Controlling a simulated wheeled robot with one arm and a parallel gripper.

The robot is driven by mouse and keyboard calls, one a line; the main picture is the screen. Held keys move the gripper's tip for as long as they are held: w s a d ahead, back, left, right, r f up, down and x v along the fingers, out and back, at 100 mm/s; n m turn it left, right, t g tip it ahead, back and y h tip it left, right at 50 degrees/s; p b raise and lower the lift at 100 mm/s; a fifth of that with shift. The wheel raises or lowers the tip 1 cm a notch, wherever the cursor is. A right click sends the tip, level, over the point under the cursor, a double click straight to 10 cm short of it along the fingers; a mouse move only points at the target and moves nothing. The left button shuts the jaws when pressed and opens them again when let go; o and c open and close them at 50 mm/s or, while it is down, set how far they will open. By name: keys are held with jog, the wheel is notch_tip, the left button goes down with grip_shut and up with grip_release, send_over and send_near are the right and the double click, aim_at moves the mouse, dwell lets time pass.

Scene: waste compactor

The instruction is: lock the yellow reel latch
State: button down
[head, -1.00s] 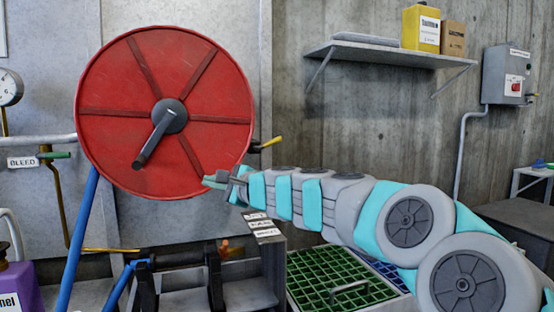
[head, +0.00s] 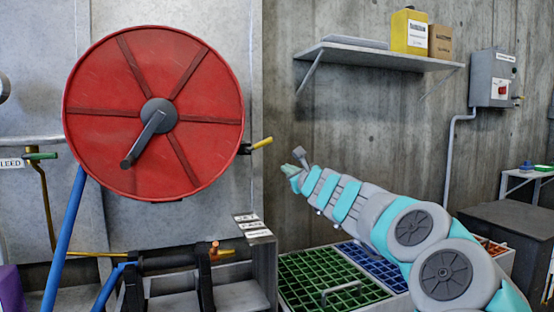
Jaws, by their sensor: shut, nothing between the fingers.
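The latch with the yellow handle (head: 262,143) sticks out at the right edge of the red reel (head: 205,95). Its handle tilts slightly up to the right from a dark base. The reel has a grey hub with a crank (head: 145,140) pointing down-left. My gripper (head: 294,162) is to the right of the latch and a little lower in the picture, apart from it. It is shut and empty, with its tips pointing up-left. The latch is unobstructed in this view.
Small label plates (head: 252,226) sit on a grey box below the latch. A green and blue grated bin (head: 345,298) lies under my arm. A shelf (head: 375,56) with a yellow container (head: 409,31) is on the concrete wall, beside a grey switch box (head: 493,78).

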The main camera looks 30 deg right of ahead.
aim_at(259, 144)
jog(key=w+r+p, duration=0.3)
jog(key=w+r, duration=0.1)
jog(key=w, duration=0.6)
jog(key=shift+w+d, duration=0.2)
jog(key=shift+w, duration=0.1)
